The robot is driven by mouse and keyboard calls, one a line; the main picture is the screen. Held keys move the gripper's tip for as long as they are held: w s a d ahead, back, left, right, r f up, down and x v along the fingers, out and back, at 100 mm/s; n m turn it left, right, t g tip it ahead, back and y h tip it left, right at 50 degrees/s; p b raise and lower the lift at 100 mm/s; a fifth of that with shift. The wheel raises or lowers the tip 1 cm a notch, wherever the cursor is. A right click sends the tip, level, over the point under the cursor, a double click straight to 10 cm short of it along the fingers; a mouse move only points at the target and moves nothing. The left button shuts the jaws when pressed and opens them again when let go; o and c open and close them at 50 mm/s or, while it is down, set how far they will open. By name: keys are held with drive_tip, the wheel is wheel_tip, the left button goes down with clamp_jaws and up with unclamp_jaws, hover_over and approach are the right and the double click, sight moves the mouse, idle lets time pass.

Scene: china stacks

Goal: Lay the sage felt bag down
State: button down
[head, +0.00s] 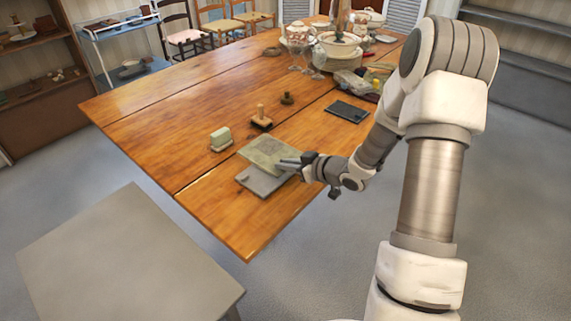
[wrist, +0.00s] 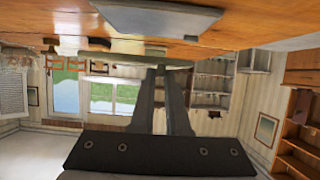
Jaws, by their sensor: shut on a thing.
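The sage felt bag (head: 266,151) is a flat, grey-green rectangle in the head view. My gripper (head: 291,163) is shut on its near right edge and holds it roughly level. In the wrist view, which is upside down, the bag (wrist: 128,57) shows as a thin edge-on strip at the ends of my gripper's fingers (wrist: 165,75). It appears a little above the tabletop. A flat grey slab (head: 262,182) lies on the table beneath and nearer than the bag, and the bag hides part of it. The slab also shows in the wrist view (wrist: 160,17).
The wooden table (head: 150,120) has free room at left. A pale green block (head: 220,137), a wooden-handled piece (head: 261,118), a small dark piece (head: 287,98) and a dark flat tablet (head: 346,112) stand near. Crockery (head: 340,46) crowds the far end. A grey table (head: 125,255) is front left.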

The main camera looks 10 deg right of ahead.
drive_tip(key=shift+f+b, duration=1.95)
drive_tip(key=shift+f, duration=0.75)
drive_tip(key=shift+f, duration=0.3)
drive_tip(key=c, duration=0.8)
unclamp_jaws()
drive_tip(key=shift+c, duration=0.2)
drive_tip(key=p+v, duration=0.3)
drive_tip(key=v, duration=1.4)
drive_tip(key=shift+s+d+p, duration=0.15)
drive_tip(key=shift+s+p, duration=0.05)
drive_tip(key=shift+p, duration=0.1)
drive_tip(key=shift+r, duration=0.1)
